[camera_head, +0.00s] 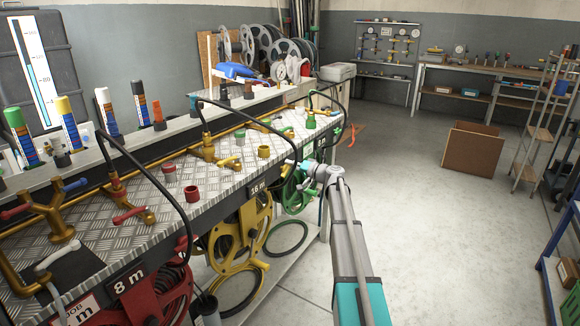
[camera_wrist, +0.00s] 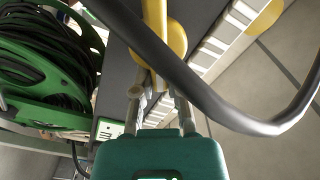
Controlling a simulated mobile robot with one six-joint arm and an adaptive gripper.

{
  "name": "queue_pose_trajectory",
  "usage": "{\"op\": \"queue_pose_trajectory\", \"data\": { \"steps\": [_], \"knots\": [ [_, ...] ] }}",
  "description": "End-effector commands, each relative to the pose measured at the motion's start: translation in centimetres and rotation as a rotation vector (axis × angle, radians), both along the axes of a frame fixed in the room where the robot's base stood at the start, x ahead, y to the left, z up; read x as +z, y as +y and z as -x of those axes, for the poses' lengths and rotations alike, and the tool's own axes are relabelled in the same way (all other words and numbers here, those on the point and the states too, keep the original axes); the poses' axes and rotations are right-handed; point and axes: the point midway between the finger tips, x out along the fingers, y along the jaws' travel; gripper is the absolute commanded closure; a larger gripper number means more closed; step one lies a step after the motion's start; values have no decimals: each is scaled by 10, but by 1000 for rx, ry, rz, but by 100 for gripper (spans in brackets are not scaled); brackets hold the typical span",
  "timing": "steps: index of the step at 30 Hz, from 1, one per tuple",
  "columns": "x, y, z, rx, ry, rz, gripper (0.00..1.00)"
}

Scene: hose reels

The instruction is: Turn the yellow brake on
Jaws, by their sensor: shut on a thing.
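My gripper (camera_wrist: 158,80) is shut on a narrow yellow part, which looks like the yellow brake (camera_wrist: 155,22), in the wrist view. The wider rounded end of the yellow part lies beyond the fingertips. In the head view my gripper (camera_head: 310,168) is at the front edge of the bench, right of the 16 m label (camera_head: 258,188). The yellow reel (camera_head: 238,232) hangs below that label. The brake is not clear in the head view, and I cannot tell its setting.
A black hose (camera_wrist: 205,85) arches close across my gripper in the wrist view. The green reel (camera_wrist: 45,75) is to its left. The red reel (camera_head: 160,298) hangs at the near left under the metal bench top (camera_head: 225,178). The floor to the right (camera_head: 430,230) is open.

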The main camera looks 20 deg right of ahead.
Motion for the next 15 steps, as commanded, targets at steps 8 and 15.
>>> {"op": "queue_pose_trajectory", "data": {
  "steps": [8, 15],
  "knots": [
    [-8, -3, -2, 0, 149, -205, 100],
    [-12, -3, -3, 0, 243, -335, 100]
  ]
}}
